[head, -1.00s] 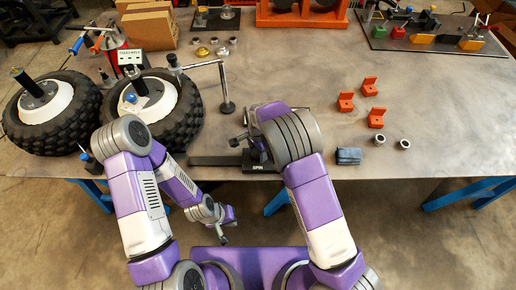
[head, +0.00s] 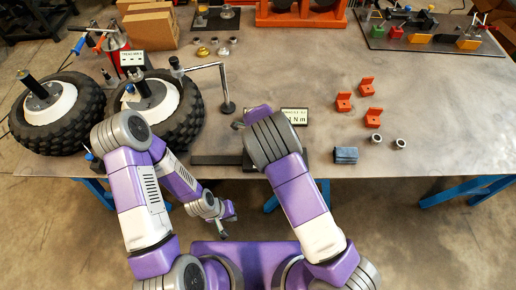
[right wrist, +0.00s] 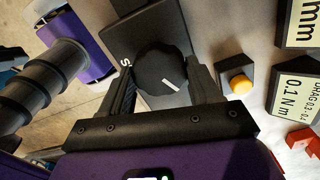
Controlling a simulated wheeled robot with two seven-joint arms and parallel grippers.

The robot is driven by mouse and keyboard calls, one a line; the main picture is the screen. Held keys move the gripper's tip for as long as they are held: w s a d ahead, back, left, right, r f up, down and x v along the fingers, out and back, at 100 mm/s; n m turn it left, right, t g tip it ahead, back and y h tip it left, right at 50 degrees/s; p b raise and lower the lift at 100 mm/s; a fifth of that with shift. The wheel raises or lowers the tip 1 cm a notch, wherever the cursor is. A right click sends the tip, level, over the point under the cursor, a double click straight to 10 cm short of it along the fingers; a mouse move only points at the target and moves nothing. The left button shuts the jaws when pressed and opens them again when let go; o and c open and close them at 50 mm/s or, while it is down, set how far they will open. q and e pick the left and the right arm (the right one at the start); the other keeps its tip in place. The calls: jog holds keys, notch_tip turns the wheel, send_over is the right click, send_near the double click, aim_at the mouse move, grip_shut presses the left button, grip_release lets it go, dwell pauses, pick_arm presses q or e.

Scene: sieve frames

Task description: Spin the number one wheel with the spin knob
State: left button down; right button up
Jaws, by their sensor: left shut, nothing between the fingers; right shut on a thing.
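The spin knob (right wrist: 160,70), black with a white mark, sits on a dark plate (right wrist: 120,25) with a partly covered label. My right gripper (right wrist: 163,88) is shut on the knob, one finger on each side. In the head view my right arm hides the knob and that gripper. I cannot tell from any readable number which is number one. My left gripper (head: 224,226) is shut and empty, low in front of the table edge, away from the wheels.
A yellow button (right wrist: 240,84) sits beside the knob. A bent-arm stand (head: 227,106) rises by the right wheel.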

jog(key=shift+s+m, duration=0.1)
jog(key=shift+m, duration=0.5)
jog(key=o, duration=1.1)
jog(key=shift+c, duration=0.2)
notch_tip(320, 180, up, 8)
jog(key=shift+f+p, duration=0.25)
jog(key=shift+p, duration=0.3)
